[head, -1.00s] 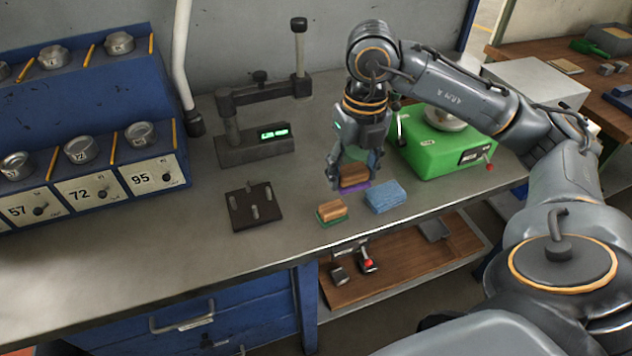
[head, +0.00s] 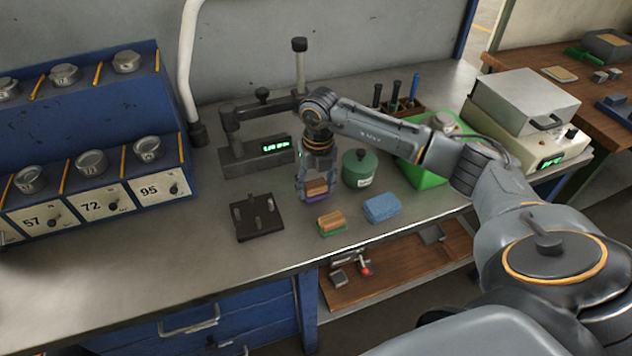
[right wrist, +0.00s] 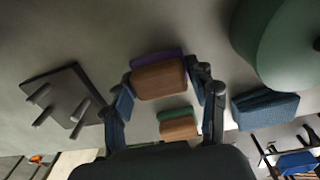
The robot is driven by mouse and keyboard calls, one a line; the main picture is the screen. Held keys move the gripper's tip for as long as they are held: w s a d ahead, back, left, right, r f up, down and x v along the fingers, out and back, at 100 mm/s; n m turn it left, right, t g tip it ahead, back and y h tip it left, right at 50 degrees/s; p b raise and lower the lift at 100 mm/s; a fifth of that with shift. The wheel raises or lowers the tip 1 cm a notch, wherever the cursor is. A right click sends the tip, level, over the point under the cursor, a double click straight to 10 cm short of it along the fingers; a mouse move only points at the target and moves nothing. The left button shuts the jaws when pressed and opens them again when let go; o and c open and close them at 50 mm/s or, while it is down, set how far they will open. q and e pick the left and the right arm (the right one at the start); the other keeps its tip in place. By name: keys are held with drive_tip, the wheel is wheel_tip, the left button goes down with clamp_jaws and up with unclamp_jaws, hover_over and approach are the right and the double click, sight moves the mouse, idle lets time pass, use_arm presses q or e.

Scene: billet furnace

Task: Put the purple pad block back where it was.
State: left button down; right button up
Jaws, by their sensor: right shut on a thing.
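The purple pad block (head: 316,190) has a brown wooden top and a purple pad beneath. My right gripper (head: 318,186) is shut on its wooden part. In the right wrist view the block (right wrist: 160,80) sits between the two fingers, purple edge on the far side. It is over the bench, between the dark pegged plate and the green canister; I cannot tell whether it touches the bench. A similar block with a green pad (head: 331,223) lies just in front of it, and it also shows in the right wrist view (right wrist: 178,125). My left gripper is not in view.
A blue sponge (head: 381,208) lies to the right of the green pad block. The dark pegged plate (head: 257,222) lies left, the green canister (head: 358,170) right. A gauge stand with a lit display (head: 262,150) stands behind. Bare bench (head: 160,255) lies at the left front.

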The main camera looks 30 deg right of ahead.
sight(318, 183)
drive_tip(key=shift+f, duration=0.25)
drive_tip(key=shift+f, duration=0.2)
drive_tip(key=o, duration=1.1)
drive_tip(key=shift+r, duration=0.2)
drive_tip(key=r+b, duration=0.2)
drive_tip(key=r, duration=0.9)
drive_tip(key=shift+d+b, duration=0.2)
drive_tip(key=shift+b, duration=0.2)
drive_tip(key=shift+r, duration=0.5)
